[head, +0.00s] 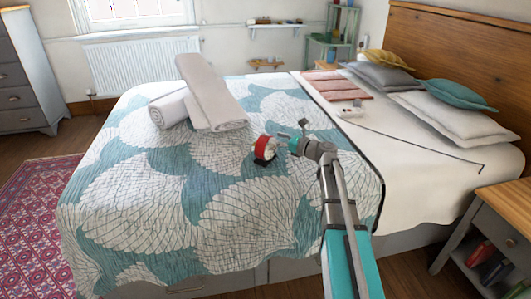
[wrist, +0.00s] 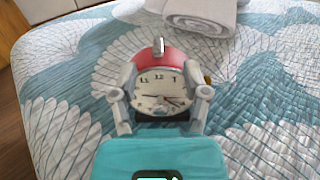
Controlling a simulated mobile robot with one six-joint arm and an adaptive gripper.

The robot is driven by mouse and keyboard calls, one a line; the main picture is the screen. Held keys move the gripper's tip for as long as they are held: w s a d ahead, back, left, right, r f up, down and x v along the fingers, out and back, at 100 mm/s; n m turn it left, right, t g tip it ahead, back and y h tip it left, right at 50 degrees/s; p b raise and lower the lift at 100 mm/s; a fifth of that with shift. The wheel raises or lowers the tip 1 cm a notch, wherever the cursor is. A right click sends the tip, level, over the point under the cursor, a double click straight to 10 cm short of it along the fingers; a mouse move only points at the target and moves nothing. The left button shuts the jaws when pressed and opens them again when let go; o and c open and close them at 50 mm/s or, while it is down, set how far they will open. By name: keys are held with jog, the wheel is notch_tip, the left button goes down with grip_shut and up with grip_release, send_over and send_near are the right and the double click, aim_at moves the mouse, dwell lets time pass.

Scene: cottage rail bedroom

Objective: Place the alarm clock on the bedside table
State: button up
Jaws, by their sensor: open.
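The alarm clock (head: 264,149) is red with a white face and stands upright on the bed's teal and white quilt. In the wrist view the clock (wrist: 160,88) faces me, with a metal piece on top. My gripper (head: 288,143) is open beside it. In the wrist view the fingers of my gripper (wrist: 160,98) lie on either side of the clock's face; I cannot tell if they touch it. The bedside table (head: 508,207) is wooden, at the right edge, with its top partly cut off by the frame.
Towels (head: 212,92) lie rolled and folded on the quilt (head: 150,185) behind the clock. Books (head: 481,254) sit in the bedside table's lower part. Bare floor shows between bed and table.

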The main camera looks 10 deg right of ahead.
aim_at(269, 136)
jog(key=shift+w+a, duration=0.1)
jog(key=shift+a, duration=0.05)
jog(key=shift+x, duration=2.5)
jog(key=shift+f, duration=0.15)
grip_shut()
